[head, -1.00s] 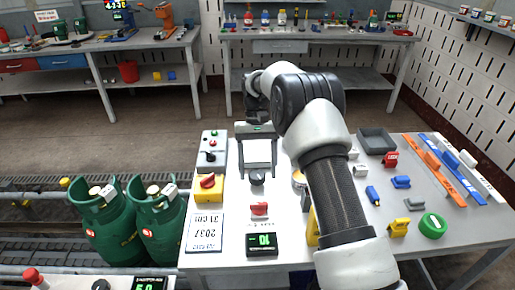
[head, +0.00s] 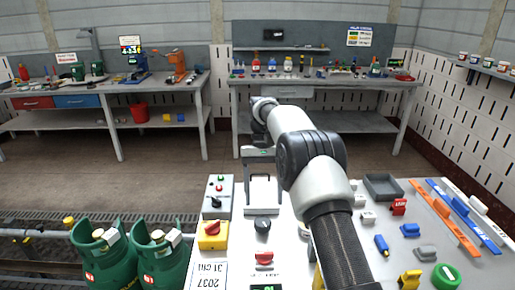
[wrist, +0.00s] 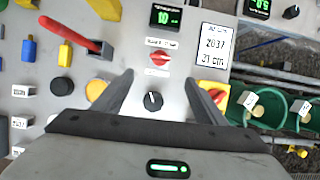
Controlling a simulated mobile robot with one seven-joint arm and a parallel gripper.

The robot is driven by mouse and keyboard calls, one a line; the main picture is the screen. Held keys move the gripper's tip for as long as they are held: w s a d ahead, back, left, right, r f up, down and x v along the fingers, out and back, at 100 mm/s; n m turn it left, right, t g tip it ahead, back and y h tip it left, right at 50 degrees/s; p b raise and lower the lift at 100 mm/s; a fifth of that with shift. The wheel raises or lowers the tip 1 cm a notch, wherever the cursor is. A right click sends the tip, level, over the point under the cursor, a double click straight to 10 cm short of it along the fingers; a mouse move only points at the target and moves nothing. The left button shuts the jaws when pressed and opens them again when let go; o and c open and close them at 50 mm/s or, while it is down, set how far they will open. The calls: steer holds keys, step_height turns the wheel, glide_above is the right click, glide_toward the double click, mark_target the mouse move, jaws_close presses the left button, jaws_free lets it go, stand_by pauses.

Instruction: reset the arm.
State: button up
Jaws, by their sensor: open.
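My gripper (head: 264,204) is open and empty above the workbench, with its two fingers pointing down and apart. It also shows in the wrist view (wrist: 159,82), with a black knob (wrist: 153,100) seen between the fingers. In the head view the same knob (head: 262,224) stands just below the fingertips. I cannot tell whether the fingers touch it. My arm (head: 318,175) reaches forward over the bench from the lower right.
A red switch (head: 264,258), a yellow box with a red knob (head: 212,235) and a grey control box (head: 218,197) surround the gripper. Small parts and a grey tray (head: 383,187) lie right. Green gas cylinders (head: 160,255) stand left. Open floor lies behind the bench.

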steer(key=s+d+r+t+p, duration=0.25)
steer(key=s+r, duration=0.35)
steer(key=r, duration=0.6)
steer(key=s+d+r+t+p, duration=0.1)
steer(key=s+d+r+t, duration=0.25)
steer(key=s+r, duration=0.55)
steer(key=s+d+r+t+p, duration=0.1)
steer(key=s+d+t, duration=0.1)
steer(key=s, duration=0.6)
steer(key=s+d+r+t+p, duration=0.1)
steer(key=s+d+t+p, duration=0.1)
steer(key=s, duration=0.7)
steer(key=shift+s+d+r+p, duration=0.2)
steer(key=shift+s+d+p, duration=0.05)
steer(key=shift+s+p, duration=0.05)
